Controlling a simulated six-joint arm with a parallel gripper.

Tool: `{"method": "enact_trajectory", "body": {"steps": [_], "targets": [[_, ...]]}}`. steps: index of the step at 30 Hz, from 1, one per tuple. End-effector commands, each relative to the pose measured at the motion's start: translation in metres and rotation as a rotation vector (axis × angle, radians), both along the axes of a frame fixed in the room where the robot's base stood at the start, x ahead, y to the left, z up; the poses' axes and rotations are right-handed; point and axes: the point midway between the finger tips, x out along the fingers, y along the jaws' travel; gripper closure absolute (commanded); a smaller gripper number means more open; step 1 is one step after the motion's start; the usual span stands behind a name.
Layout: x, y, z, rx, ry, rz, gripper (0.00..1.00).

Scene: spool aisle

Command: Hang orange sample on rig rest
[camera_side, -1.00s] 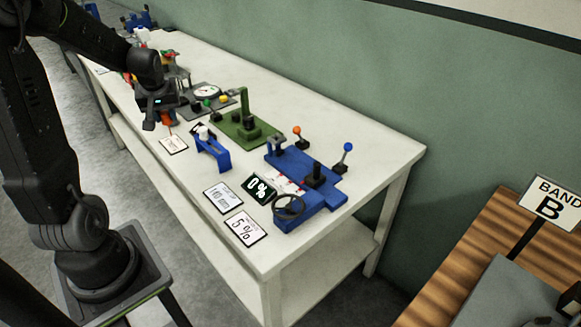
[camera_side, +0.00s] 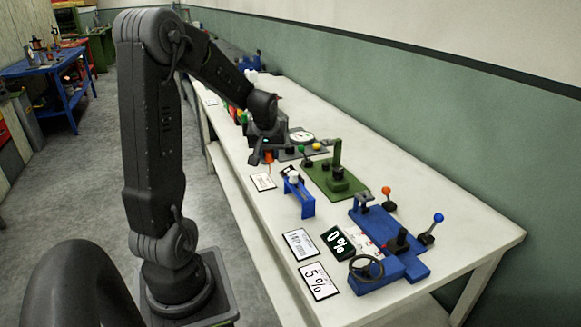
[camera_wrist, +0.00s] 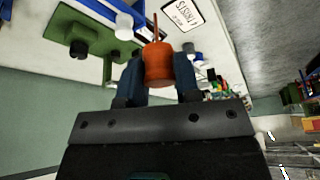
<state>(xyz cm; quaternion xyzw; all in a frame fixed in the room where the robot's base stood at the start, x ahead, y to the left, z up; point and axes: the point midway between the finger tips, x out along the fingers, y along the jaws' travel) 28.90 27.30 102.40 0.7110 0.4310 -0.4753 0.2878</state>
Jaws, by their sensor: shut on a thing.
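The orange sample (camera_wrist: 158,64) is a short orange cylinder with a thin rod out of one end. My gripper (camera_wrist: 157,75) is shut on it, with a dark finger on each side in the wrist view. In the side view, my gripper (camera_side: 262,152) is above the table's near edge, and a bit of orange (camera_side: 268,157) shows below it. A green rig (camera_side: 337,175) with an upright post stands to its right. A blue stand (camera_side: 306,203) with a white piece on top is nearer. I cannot tell which part is the rig rest. The sample is apart from both.
A blue machine (camera_side: 390,258) with a handwheel and levers stands toward the table's right end. A gauge (camera_side: 301,137) and small coloured parts are behind my gripper. The table's back strip is clear.

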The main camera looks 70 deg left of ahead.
Motion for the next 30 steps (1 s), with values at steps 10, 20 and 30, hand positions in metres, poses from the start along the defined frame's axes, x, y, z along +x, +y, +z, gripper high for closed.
{"method": "enact_trajectory", "body": {"steps": [10,20,30], "targets": [[0.137,-0.058,0.004,0.0,0.0,-0.275,0.92],[0.219,-0.134,0.002,-0.001,0.001,-0.461,0.92],[0.231,-0.149,-0.005,-0.002,0.001,-0.492,0.92]]}}
